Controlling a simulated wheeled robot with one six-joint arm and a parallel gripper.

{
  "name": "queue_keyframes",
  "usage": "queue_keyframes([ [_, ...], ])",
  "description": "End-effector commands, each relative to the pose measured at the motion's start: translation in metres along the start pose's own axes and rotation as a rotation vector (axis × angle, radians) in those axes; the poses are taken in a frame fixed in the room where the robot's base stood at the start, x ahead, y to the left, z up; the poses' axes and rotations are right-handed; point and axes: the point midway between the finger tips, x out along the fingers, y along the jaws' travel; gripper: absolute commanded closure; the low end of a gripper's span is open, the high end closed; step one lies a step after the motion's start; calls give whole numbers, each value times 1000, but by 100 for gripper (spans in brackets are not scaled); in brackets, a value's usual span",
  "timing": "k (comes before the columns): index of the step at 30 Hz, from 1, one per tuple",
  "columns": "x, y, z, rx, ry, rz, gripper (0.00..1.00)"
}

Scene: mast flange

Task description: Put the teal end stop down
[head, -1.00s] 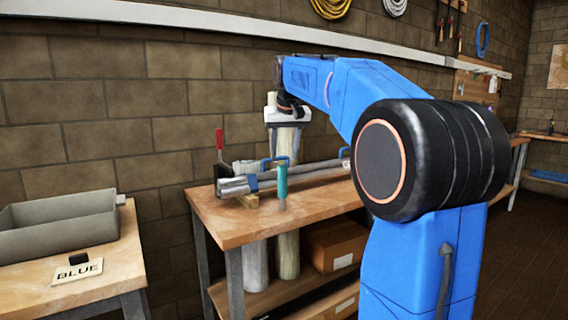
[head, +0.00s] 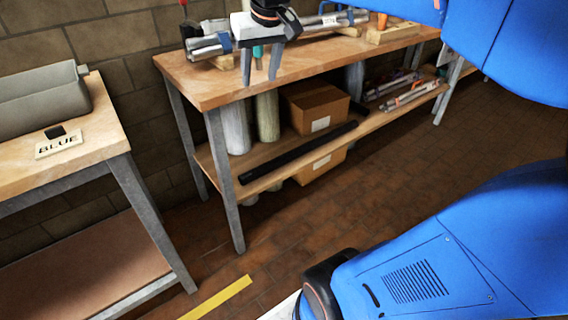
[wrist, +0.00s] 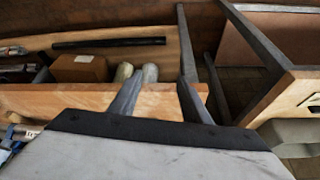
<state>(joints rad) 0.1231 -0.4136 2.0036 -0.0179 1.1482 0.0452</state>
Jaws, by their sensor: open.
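My gripper (head: 260,80) hangs over the front part of the middle workbench (head: 205,88), fingers pointing down, open. A small teal piece (head: 258,52) shows between the fingers in the head view, mostly covered by my gripper. I cannot tell whether it is the end stop or how far behind the fingers it stands. In the wrist view my gripper (wrist: 160,100) has its fingers apart, with only the bench edge visible between them and no teal thing.
Grey tubes (head: 208,42) lie along the back of the bench. A cardboard box (head: 318,105) and a black bar (head: 300,152) are on its lower shelf. Floor between the tables is clear.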

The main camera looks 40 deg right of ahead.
Motion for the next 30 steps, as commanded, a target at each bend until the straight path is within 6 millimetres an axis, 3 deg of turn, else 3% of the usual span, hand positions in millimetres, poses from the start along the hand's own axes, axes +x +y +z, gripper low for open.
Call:
queue_keyframes([
  [1,6,-5,26,-17,0,-7,57],
  [9,52,-20,148,-97,6,-41,57],
  [15,85,-23,215,-138,9,-59,57],
  [21,99,-24,239,-154,11,-65,57],
  [30,99,-24,239,-154,10,-65,57],
])
